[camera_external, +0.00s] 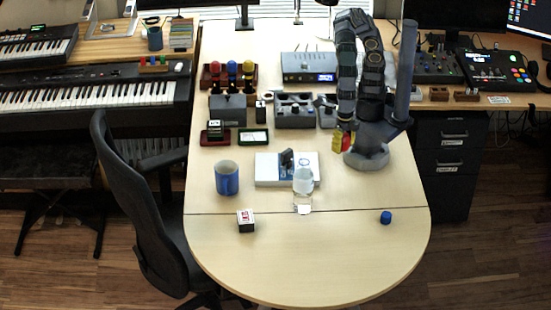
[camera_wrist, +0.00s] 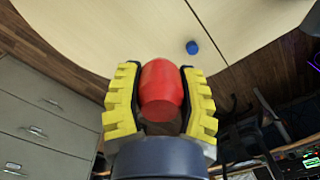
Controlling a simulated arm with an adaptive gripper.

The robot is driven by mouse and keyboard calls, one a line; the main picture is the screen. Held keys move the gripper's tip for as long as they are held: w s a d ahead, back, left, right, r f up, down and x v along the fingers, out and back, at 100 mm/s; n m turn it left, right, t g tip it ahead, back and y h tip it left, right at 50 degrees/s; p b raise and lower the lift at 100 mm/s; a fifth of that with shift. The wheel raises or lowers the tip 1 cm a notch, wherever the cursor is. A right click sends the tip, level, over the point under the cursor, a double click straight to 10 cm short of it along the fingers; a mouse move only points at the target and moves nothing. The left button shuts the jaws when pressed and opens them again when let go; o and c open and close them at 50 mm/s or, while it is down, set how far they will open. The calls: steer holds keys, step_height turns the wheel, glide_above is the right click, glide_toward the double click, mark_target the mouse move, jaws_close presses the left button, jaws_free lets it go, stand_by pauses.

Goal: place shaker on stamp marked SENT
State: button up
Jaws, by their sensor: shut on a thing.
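My gripper (camera_wrist: 160,100) has yellow ridged fingers, shut on a smooth red rounded object that looks like the shaker (camera_wrist: 160,88). In the external view, my gripper (camera_external: 343,141) is above the table's right side, with the red shaker (camera_external: 349,147) partly hidden. A small stamp block (camera_external: 246,221) with a black body and red lettering on white stands near the front left of the table. Another dark stamp with a white label (camera_external: 214,125) stands farther back on the left. The lettering on both is too small to read surely.
A blue mug (camera_external: 227,178), a clear jar (camera_external: 303,191) and a white box with a device (camera_external: 270,168) stand mid-table. A blue cap (camera_external: 386,217) lies at the right; it also shows in the wrist view (camera_wrist: 192,47). The front of the table (camera_external: 310,260) is clear.

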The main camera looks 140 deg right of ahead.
steer(key=w+d+m, duration=0.3)
steer(key=d+m, duration=0.6)
steer(key=w+d+m, duration=0.4)
steer(key=d+m, duration=0.5)
glide_above(245, 217)
steer(key=s, duration=0.1)
steer(key=shift+n, duration=0.3)
step_height(245, 217, down, 20)
steer(key=shift+s+r, duration=0.1)
steer(key=shift+w+f, duration=0.6)
steer(key=shift+f, duration=1.55)
steer(key=o, duration=1)
steer(key=shift+f, duration=0.15)
